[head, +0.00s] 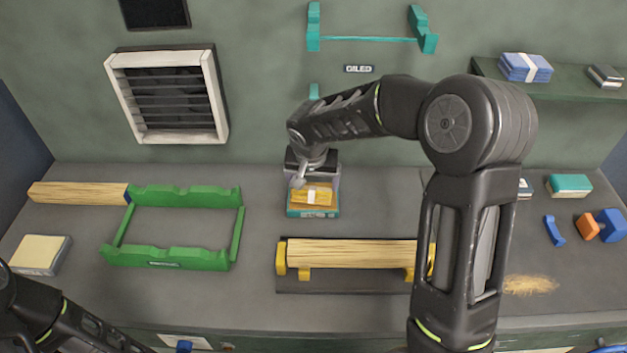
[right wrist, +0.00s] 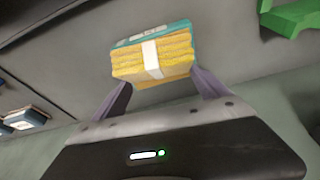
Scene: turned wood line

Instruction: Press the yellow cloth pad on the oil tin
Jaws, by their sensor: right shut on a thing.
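The yellow cloth pad (head: 322,197), with a white band around it, is between the fingers of my right gripper (head: 313,182). The teal oil tin (head: 313,213) stands on the bench under the pad, and its rim shows around the pad. The right wrist view shows the pad's layered yellow side (right wrist: 178,62) between the two fingers, with the teal tin (right wrist: 160,32) behind it. I cannot tell if the pad touches the tin. My left arm shows at the lower left, but its gripper is out of view.
A wooden piece (head: 350,253) lies on yellow supports in front of the tin. A green cradle (head: 170,258) and a bare wooden bar (head: 80,193) are at left. Blue and orange pieces (head: 587,227) and sawdust (head: 530,285) are at right. A teal rack (head: 370,40) hangs on the wall.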

